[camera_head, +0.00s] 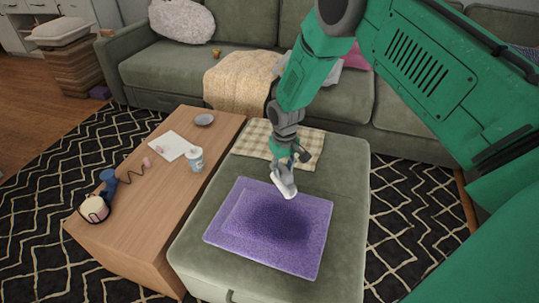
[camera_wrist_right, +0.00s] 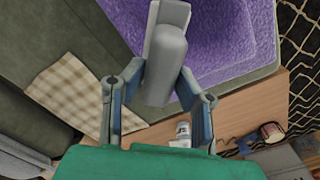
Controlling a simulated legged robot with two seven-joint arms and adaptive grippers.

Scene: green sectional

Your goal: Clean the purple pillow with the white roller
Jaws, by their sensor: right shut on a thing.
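The purple pillow (camera_head: 275,235) lies flat on the green ottoman in the head view, with a dark shadow over its middle. It also fills the top of the right wrist view (camera_wrist_right: 225,35). My right gripper (camera_head: 288,165) is above the pillow's far edge. In the right wrist view, its two fingers (camera_wrist_right: 160,95) are closed around the white roller (camera_wrist_right: 166,62), which looks pale grey there. The roller (camera_head: 284,182) hangs below the gripper over the pillow's upper part. I cannot tell if it touches the pillow. My left gripper is not in view.
The green ottoman (camera_head: 345,220) also bears a checked cloth (camera_head: 310,145) behind the pillow. A wooden table (camera_head: 150,225) on the left holds a white cup (camera_head: 195,160), paper (camera_head: 170,145), a small dish (camera_head: 205,119) and a corded phone-like item (camera_head: 95,208). A green sofa (camera_head: 165,68) stands behind.

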